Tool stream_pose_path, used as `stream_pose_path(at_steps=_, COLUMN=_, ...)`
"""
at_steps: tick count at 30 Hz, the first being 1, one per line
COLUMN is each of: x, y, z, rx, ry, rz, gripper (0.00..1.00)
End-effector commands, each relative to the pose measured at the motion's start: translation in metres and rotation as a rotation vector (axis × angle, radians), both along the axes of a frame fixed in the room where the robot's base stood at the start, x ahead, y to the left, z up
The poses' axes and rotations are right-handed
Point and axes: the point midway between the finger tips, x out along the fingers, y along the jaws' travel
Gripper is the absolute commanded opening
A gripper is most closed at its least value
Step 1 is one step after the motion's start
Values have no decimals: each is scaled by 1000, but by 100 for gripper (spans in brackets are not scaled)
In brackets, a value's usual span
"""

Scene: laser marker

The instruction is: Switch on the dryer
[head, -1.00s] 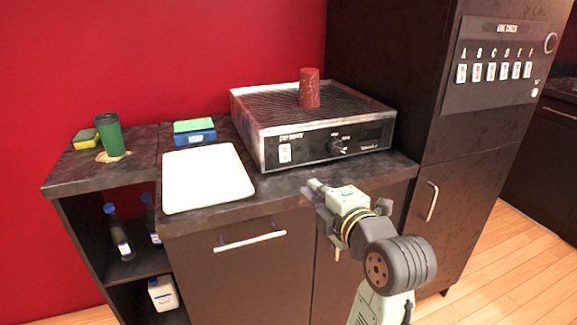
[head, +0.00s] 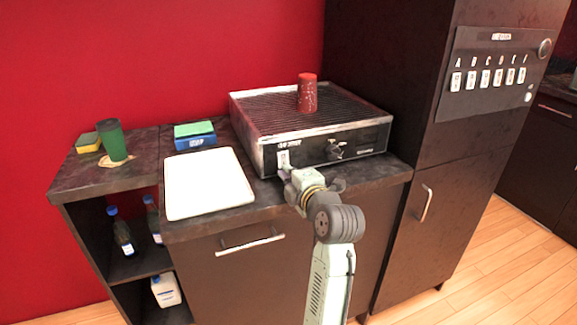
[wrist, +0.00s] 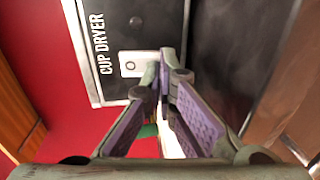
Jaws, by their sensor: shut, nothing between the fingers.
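The dryer (head: 310,149) is a dark box with a slatted top and a light frame, standing on the counter. The wrist view shows its front panel (wrist: 115,25), labelled "CUP DRYER". A white switch (head: 283,159) is at the left of its front. The switch (wrist: 132,64) also shows in the wrist view. My gripper (head: 284,173) is shut and empty, just in front of and below the switch. In the wrist view its fingertips (wrist: 172,58) overlap one end of the switch plate; I cannot tell whether they touch it. A black knob (head: 335,150) is further right.
A red cup (head: 307,93) stands on the dryer. A green cup (head: 113,141) is far left. A tall dark cabinet (head: 425,130) with a lettered switch panel (head: 490,75) stands right.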

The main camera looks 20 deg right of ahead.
Motion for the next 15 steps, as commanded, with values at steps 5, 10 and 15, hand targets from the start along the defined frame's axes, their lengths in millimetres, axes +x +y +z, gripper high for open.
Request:
stream_pose_path(at_steps=5, x=6, y=0, z=-1, rx=0, ry=0, rz=0, gripper=0)
stream_pose_path(at_steps=10, x=5, y=0, z=-1, rx=0, ry=0, rz=0, gripper=0)
stream_pose_path(at_steps=15, x=6, y=0, z=-4, rx=-1, ry=-7, rz=0, gripper=0)
